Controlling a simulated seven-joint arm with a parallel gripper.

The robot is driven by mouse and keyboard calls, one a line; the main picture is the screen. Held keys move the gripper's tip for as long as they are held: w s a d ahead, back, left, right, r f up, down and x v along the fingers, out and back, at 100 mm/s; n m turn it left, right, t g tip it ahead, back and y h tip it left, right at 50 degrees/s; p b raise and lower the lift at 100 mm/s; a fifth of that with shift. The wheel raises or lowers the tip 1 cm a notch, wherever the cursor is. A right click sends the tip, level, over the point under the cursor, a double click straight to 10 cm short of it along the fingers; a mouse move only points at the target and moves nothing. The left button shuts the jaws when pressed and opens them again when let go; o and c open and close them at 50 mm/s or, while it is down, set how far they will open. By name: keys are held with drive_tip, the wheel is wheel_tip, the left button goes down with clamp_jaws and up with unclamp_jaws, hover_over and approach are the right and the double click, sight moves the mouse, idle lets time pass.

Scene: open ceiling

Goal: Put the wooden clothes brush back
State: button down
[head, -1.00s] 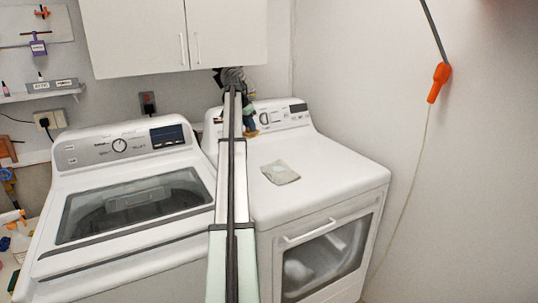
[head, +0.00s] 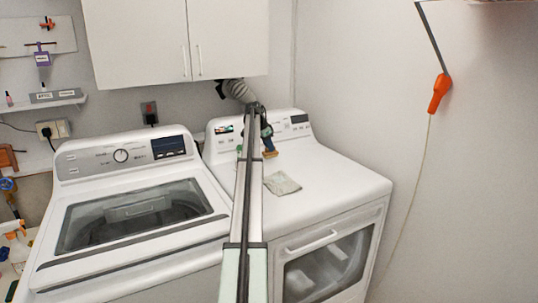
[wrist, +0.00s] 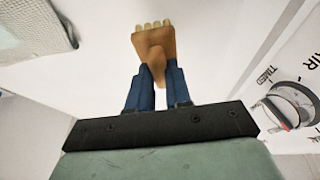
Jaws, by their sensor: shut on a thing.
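The wooden clothes brush (wrist: 153,45) is held in my gripper, its handle between the two blue fingers. Its wide end with pale bristles points away from the gripper in the wrist view. In the head view the brush (head: 270,154) is small, low over the back of the right machine's white top; I cannot tell whether it touches. My gripper (wrist: 155,80) is shut on the brush. In the head view my gripper (head: 267,138) is partly hidden by my arm.
A folded grey cloth (head: 282,183) lies on the dryer (head: 340,180), in front of the brush. The washer (head: 130,165) stands to the left. White cupboards (head: 175,40) hang above. The dryer top's right side is clear. An orange handle (head: 440,93) hangs by the right wall.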

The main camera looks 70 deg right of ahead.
sight(268, 152)
drive_tip(key=shift+f, duration=1.85)
drive_tip(key=shift+f, duration=0.15)
drive_tip(key=c, duration=1.1)
unclamp_jaws()
drive_tip(key=shift+o, duration=0.2)
drive_tip(key=v, duration=1.2)
